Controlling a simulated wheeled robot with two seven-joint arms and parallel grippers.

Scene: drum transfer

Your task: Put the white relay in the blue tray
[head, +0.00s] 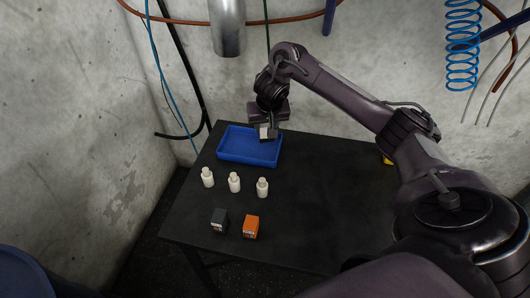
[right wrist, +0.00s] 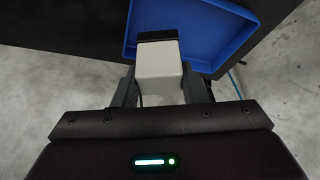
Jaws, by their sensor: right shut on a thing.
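The white relay (right wrist: 158,78) is a small pale block with a black end. It is between the fingers of my right gripper (right wrist: 165,88), which is shut on it. In the head view the relay (head: 265,132) shows below my right gripper (head: 270,130), over the right part of the blue tray. The blue tray (head: 232,155) is shallow and lies at the back of the black table. In the right wrist view the tray (right wrist: 222,58) shows beyond the relay. Whether the relay touches the tray is hard to tell. My left gripper is not in view.
Three white bottles (head: 234,182) stand in a row in front of the tray. A dark grey block (head: 219,220) and an orange block (head: 251,227) are nearer the front edge of the table (head: 310,200). The table's middle right is clear. A concrete wall stands behind.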

